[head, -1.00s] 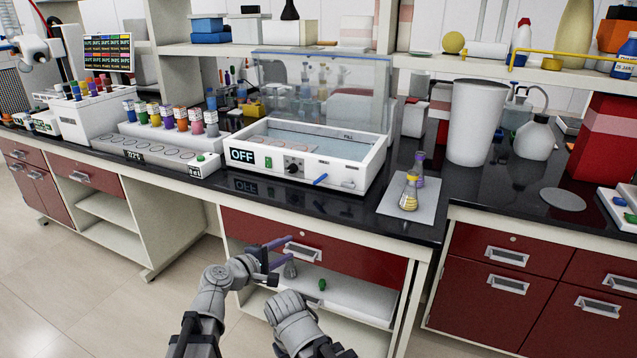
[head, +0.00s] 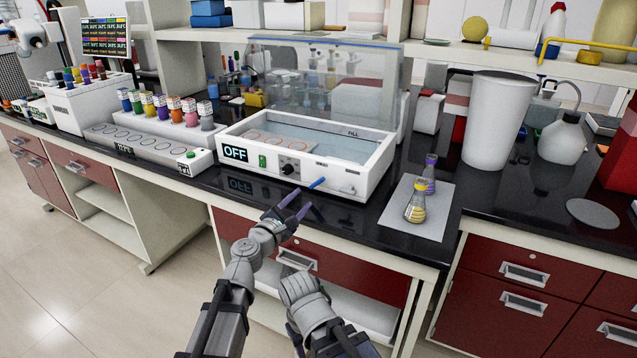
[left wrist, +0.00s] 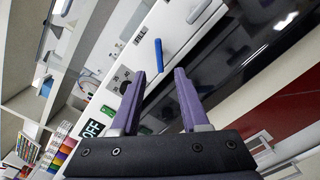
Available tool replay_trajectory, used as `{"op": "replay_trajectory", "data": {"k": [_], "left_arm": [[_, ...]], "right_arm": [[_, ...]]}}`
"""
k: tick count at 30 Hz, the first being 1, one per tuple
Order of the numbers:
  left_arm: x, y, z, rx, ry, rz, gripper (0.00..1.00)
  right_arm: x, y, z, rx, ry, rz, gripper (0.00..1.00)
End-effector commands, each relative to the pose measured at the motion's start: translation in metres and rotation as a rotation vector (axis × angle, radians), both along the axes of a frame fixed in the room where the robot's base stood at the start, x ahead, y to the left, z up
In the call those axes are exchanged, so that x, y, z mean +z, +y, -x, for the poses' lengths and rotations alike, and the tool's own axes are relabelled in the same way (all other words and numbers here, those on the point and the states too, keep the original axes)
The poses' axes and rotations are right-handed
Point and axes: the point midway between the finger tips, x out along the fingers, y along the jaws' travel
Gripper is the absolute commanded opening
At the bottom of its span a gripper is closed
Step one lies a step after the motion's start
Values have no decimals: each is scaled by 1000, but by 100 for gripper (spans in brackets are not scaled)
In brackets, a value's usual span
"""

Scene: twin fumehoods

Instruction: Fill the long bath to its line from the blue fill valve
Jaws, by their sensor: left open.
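The long bath (head: 372,178) is a white open-topped box on the black bench, with a clear raised lid, an OFF display and a FILL mark inside its back wall. The blue fill valve (head: 317,183) is a small lever on its front face; it also shows in the left wrist view (left wrist: 158,54). My left gripper (head: 298,203) is open and empty, just in front of and below the blue valve, apart from it. In the left wrist view its purple fingers (left wrist: 160,92) point toward the bath's front. My right arm is low at the bottom middle; its fingers cannot be made out.
A grey mat (head: 408,222) with a yellow-banded flask (head: 416,206) and a purple-banded flask (head: 430,174) lies right of the bath. A tall white bin (head: 494,118) stands beyond. A rack with coloured bottles (head: 160,108) stands left. The bench's front edge is clear below the bath.

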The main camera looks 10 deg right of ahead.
Motion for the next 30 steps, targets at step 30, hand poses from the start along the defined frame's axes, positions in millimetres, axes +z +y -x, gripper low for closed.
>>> {"op": "replay_trajectory", "data": {"k": [30], "left_arm": [[0,-46,-64,2,1,3,45]], "right_arm": [[0,0,0,0,0,0,50]]}}
